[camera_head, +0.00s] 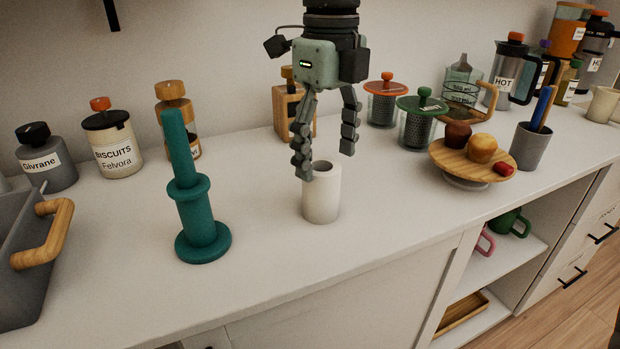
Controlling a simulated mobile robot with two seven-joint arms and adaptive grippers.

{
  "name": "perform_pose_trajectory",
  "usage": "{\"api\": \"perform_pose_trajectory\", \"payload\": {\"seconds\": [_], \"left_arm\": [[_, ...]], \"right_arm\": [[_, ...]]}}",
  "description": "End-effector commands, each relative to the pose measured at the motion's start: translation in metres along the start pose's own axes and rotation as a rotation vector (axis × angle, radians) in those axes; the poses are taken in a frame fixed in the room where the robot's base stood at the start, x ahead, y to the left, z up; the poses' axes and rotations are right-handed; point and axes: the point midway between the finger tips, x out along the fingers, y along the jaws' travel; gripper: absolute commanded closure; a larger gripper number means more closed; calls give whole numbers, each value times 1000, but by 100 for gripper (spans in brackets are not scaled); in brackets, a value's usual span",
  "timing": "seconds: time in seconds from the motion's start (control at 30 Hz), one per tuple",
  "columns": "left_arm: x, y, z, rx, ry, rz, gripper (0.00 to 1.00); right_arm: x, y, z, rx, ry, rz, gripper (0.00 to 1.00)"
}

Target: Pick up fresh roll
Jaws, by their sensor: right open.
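The fresh roll looks to be the white paper roll (321,196), standing upright on the white counter (270,262) with its dark core hole facing up. My right gripper (326,163) hangs from above with its fingers spread. Its left finger overlaps the roll's upper left edge in the picture, and its right finger is to the right and a little above the rim. I cannot tell whether either finger touches the roll. A teal holder (196,222) with a round base, a collar and an upright post stands to the left. My left gripper is not in view.
Labelled jars (113,148) stand along the wall at left, beside a grey bin with a wooden handle (42,234). A round wooden stand (472,160) with buns, a grey cup (531,147) and several canisters are at right. The counter around the roll is clear.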

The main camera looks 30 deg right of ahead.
Motion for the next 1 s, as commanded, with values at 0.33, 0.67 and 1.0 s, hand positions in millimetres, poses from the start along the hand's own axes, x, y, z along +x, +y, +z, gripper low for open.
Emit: {"api": "perform_pose_trajectory", "payload": {"seconds": [0.33,0.67,1.0], "left_arm": [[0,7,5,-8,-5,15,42],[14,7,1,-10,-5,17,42],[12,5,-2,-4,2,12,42]], "right_arm": [[42,4,4,0,6,4,30],[74,5,7,0,0,3,30],[74,5,7,1,0,3,51]]}}
